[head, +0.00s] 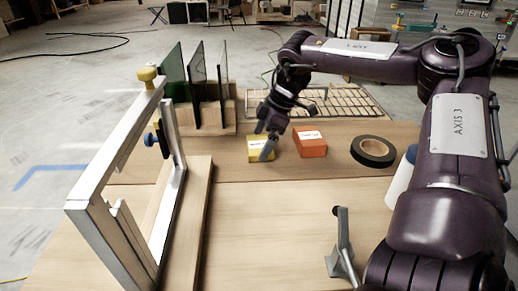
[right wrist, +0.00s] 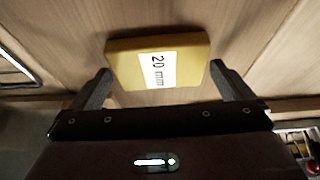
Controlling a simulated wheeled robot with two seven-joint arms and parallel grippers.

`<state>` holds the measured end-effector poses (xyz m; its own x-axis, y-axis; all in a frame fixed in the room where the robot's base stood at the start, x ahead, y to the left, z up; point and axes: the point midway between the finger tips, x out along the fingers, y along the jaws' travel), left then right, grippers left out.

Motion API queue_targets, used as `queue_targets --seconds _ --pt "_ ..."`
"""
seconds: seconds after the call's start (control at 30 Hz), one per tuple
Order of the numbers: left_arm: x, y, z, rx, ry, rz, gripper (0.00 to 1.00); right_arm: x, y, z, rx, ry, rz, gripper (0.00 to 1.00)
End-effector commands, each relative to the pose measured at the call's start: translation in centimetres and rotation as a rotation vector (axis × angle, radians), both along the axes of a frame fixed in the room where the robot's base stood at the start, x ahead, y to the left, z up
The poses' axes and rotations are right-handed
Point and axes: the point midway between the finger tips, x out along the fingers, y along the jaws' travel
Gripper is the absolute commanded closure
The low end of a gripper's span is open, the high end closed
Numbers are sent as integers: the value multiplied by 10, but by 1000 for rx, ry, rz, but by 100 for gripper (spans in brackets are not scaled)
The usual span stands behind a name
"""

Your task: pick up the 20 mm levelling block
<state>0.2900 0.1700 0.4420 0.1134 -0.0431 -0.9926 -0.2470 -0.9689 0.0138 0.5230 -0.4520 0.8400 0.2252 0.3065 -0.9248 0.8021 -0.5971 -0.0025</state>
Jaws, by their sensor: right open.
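The 20 mm levelling block (head: 259,150) is a yellow block with a white label, lying on the wooden table. In the right wrist view the block (right wrist: 190,57) shows its "20 mm" label, and its near part lies between the two finger tips. My right gripper (right wrist: 160,80) is open, with one finger at each side of the block and a gap visible on both sides. In the head view my right gripper (head: 268,148) reaches down over the block and hides part of it. My left gripper is in neither view.
An orange block (head: 311,147) with a white label lies just right of the yellow one. A black tape roll (head: 373,151) is further right. A rack with dark glass panes (head: 198,85) stands behind left. A metal frame (head: 112,168) stands upright at left. A grey metal bracket (head: 341,245) stands in front.

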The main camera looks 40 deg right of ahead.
Motion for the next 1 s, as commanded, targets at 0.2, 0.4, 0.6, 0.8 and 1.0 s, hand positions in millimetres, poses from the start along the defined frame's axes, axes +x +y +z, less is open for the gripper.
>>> queue_targets --seconds 0.2,0.4,0.6,0.8,1.0 --pt "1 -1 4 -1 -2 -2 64 2 2 -7 0 -3 -1 0" --pt "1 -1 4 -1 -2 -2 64 2 2 -7 0 -3 -1 12" --pt "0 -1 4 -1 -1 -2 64 2 2 -6 1 -4 0 36" --pt "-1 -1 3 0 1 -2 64 2 2 -6 1 -4 0 36" --pt "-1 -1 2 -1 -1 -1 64 3 2 5 0 -5 0 36"
